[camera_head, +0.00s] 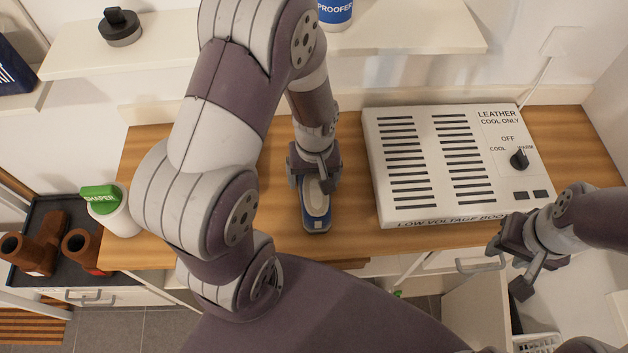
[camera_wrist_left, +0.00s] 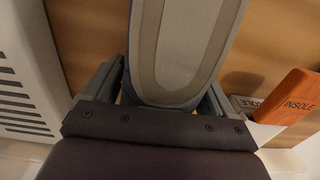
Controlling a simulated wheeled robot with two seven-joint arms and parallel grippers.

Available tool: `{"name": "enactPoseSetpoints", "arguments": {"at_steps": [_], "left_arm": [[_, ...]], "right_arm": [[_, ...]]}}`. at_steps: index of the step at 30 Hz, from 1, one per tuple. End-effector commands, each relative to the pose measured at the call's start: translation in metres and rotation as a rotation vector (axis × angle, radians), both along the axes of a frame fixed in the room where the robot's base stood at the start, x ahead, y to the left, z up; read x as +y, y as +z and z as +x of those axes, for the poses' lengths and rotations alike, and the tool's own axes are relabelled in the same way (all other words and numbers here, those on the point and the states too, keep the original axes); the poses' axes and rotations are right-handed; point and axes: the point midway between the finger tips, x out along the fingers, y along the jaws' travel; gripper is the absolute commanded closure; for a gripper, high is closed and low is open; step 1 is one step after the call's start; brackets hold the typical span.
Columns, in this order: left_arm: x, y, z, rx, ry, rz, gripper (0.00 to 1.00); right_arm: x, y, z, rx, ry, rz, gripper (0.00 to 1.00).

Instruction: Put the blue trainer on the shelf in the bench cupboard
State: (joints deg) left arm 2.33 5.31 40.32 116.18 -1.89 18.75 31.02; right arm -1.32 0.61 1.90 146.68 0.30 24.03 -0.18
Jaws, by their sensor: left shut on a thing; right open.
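The blue trainer (camera_head: 316,219) is over the wooden bench top (camera_head: 350,240), left of the large white box. My left gripper (camera_head: 315,180) is shut on the trainer from above. In the left wrist view the trainer (camera_wrist_left: 180,45) shows as a grey and beige shape between the fingers. I cannot tell whether it touches the bench. My right gripper (camera_head: 509,265) is open and empty, at the bench's front right. Below the bench, white cupboard fronts (camera_head: 480,264) show in part; the shelf inside is hidden from view.
The white boot dryer (camera_head: 430,165) takes up the bench's right half. A green-capped white bottle (camera_head: 113,210) stands at the left end, near brown boots (camera_head: 45,245) on a dark tray. An orange insole box (camera_wrist_left: 290,97) is beside the trainer in the wrist view.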

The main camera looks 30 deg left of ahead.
Motion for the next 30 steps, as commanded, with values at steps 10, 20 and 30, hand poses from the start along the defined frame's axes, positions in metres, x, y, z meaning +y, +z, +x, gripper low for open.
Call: {"name": "enactPoseSetpoints", "arguments": {"at_steps": [10, 20, 30], "left_arm": [[-0.001, -0.025, 0.000, -0.001, -0.001, 0.000, 0.55], [-0.001, -0.028, 0.000, 0.000, -0.001, 0.000, 0.00], [-0.001, 0.010, 0.002, -0.007, -0.001, 0.001, 0.00]], "right_arm": [[0.000, -0.003, 0.000, 0.000, 0.000, 0.000, 0.57], [0.000, -0.005, 0.000, 0.000, 0.000, 0.000, 0.57], [0.000, 0.003, 0.000, 0.000, 0.000, 0.000, 0.57]]}}
